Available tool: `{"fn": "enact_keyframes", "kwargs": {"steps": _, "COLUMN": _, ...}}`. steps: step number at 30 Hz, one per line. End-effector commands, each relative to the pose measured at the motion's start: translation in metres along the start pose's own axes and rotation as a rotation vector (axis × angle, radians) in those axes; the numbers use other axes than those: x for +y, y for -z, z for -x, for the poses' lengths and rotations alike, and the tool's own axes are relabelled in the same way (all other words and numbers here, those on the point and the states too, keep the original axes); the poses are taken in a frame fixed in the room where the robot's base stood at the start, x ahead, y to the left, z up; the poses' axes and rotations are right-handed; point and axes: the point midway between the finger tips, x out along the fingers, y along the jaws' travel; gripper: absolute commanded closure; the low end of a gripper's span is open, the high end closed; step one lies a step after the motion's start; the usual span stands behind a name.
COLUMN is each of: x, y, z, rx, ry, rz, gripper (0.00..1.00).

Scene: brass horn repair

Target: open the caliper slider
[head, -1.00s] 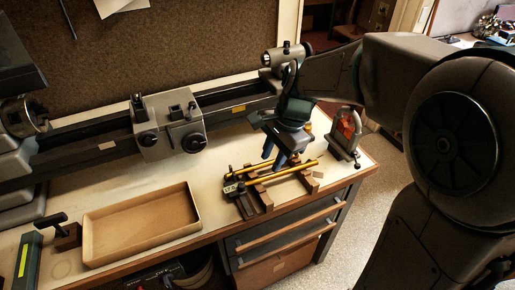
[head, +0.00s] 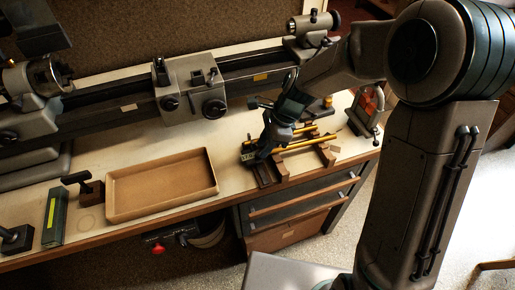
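The caliper (head: 300,145) lies across wooden rests (head: 327,154) near the front right of the bench, with its long yellow beam running right. Its dark slider and jaw end is at the left, near the display (head: 247,148), and is partly hidden by my gripper. My gripper (head: 262,153) points down at this left end, close to or touching the slider. Its fingers are dark and overlap the dark caliper parts, so I cannot tell their gap or whether they hold the slider.
A shallow tan tray (head: 112,212) sits left of the caliper. A lathe with a grey carriage (head: 190,85) runs along the back. A grey stand with a red part (head: 368,102) is at the right. A dark green box (head: 54,215) is at the far left. Drawers (head: 300,205) are below the bench edge.

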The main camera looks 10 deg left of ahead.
Motion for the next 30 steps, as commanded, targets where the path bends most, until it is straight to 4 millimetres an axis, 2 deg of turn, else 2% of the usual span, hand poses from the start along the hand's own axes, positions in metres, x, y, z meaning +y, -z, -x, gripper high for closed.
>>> {"fn": "enact_keyframes", "kwargs": {"steps": 1, "x": 0.001, "y": 0.0, "z": -0.008, "rx": -0.001, "ry": -0.004, "rz": -0.001, "gripper": 0.71}}
{"fn": "enact_keyframes", "kwargs": {"steps": 6, "x": 0.001, "y": 0.001, "z": -0.024, "rx": 0.0, "ry": -0.002, "rz": -0.001, "gripper": 0.71}}
{"fn": "enact_keyframes", "kwargs": {"steps": 17, "x": 0.0, "y": 0.001, "z": -0.029, "rx": 0.001, "ry": 0.001, "rz": 0.0, "gripper": 0.71}}
{"fn": "enact_keyframes", "kwargs": {"steps": 20, "x": 0.0, "y": 0.001, "z": -0.029, "rx": 0.001, "ry": 0.001, "rz": 0.0, "gripper": 0.99}}
{"fn": "enact_keyframes", "kwargs": {"steps": 26, "x": 0.002, "y": -0.001, "z": -0.029, "rx": 0.0, "ry": -0.001, "rz": 0.003, "gripper": 1.0}}
{"fn": "enact_keyframes", "kwargs": {"steps": 30, "x": 0.013, "y": -0.009, "z": -0.033, "rx": 0.0, "ry": -0.011, "rz": 0.023, "gripper": 1.0}}
